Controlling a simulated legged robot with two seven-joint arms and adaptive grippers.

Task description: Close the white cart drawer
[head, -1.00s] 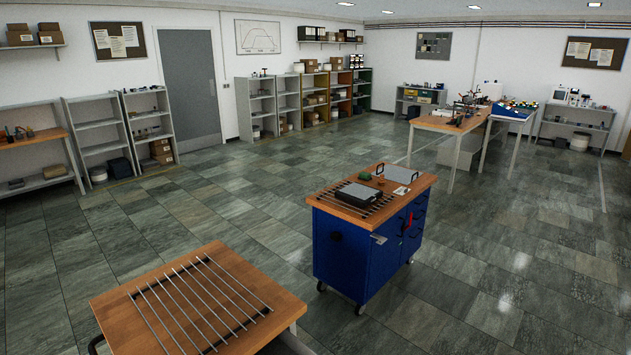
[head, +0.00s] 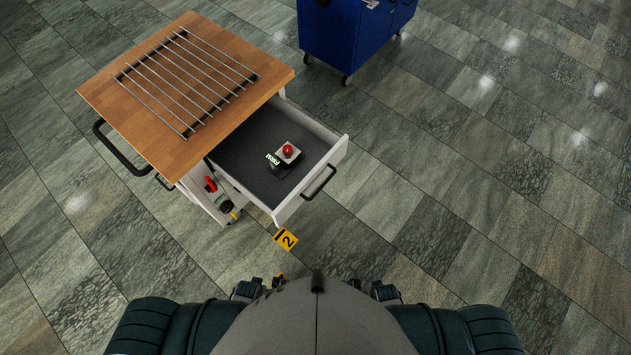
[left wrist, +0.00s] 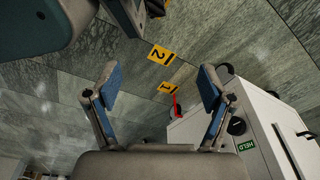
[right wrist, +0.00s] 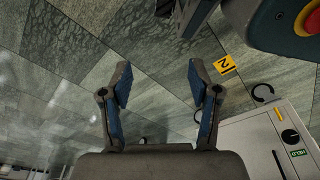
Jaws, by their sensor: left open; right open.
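The white cart (head: 203,198) stands ahead on the left in the head view, under a wooden top (head: 150,95). Its drawer (head: 318,178) is pulled out toward the right, with a black bar handle (head: 320,183) on its front. My right gripper (right wrist: 158,78) is also open and empty, with a white cabinet (right wrist: 245,140) at right. Neither gripper touches the drawer.
Metal rods (head: 185,80) lie across the wooden top. A black side handle (head: 118,150) sticks out at the cart's left. A blue cart (head: 345,35) stands behind. A yellow floor marker (head: 286,239) lies before the drawer. The tiled floor to the right is clear.

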